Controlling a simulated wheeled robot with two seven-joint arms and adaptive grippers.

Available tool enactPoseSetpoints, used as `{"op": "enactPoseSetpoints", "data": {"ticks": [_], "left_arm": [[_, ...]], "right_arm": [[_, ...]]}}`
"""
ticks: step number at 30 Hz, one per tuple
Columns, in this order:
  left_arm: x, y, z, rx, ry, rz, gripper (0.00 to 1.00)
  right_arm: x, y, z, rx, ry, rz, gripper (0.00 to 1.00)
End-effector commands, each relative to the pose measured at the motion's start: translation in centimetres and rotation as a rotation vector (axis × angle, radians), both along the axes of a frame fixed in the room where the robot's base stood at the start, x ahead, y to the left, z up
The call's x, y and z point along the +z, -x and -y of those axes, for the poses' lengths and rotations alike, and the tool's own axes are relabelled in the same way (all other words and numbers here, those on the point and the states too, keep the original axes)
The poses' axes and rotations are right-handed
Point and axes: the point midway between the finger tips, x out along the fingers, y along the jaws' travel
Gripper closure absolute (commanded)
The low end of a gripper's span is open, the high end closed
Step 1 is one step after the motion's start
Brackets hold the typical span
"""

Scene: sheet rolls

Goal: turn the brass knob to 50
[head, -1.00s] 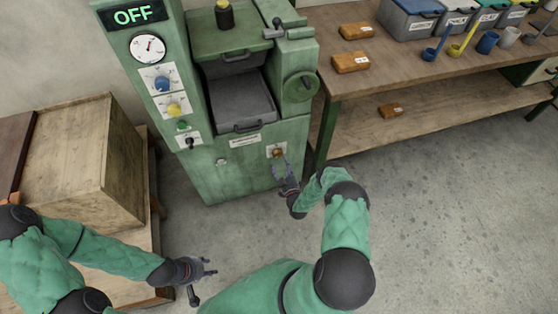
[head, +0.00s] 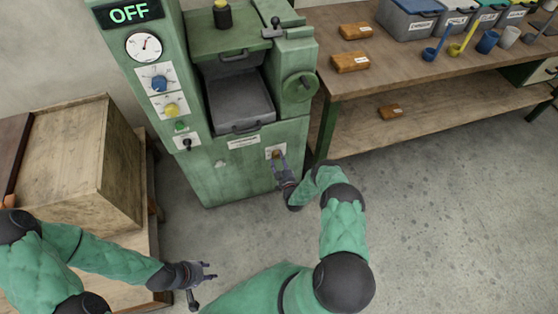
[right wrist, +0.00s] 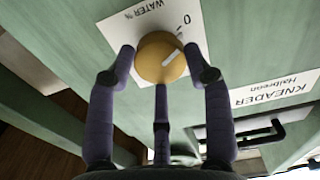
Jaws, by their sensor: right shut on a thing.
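The brass knob (right wrist: 157,55) is round with a white pointer mark, on a white plate (right wrist: 125,30) labelled "WATER %". The mark points to the upper right in the right wrist view, roughly toward the printed 0. The knob also shows low on the machine's front in the head view (head: 276,154). My right gripper (right wrist: 160,62) is shut on the knob, with fingers at both sides and one below. No 50 mark is visible. My left gripper (head: 208,272) is open and empty in front of the wooden crate.
The green kneader machine (head: 245,172) has an "OFF" display (head: 129,13), a gauge, a blue knob (head: 160,83) and a yellow knob (head: 172,109). A wooden crate (head: 120,180) stands at left and a workbench (head: 385,80) at right. The floor in front is free.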

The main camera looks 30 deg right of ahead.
Motion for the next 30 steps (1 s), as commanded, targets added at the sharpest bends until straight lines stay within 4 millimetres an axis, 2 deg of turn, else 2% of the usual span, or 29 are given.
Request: {"op": "enactPoseSetpoints", "data": {"ticks": [8,14,30], "left_arm": [[0.03,0.00,0.00,0.000,0.000,0.000,0.60],[0.03,0.01,0.00,0.000,0.000,0.000,0.60],[0.04,0.00,0.01,0.000,0.000,0.000,0.60]], "right_arm": [[0.38,-0.25,-0.11,0.006,-0.011,0.013,0.82],[0.43,-0.25,-0.14,0.008,-0.087,0.032,0.82],[0.65,-0.36,0.15,0.009,-0.542,0.147,0.83]]}}
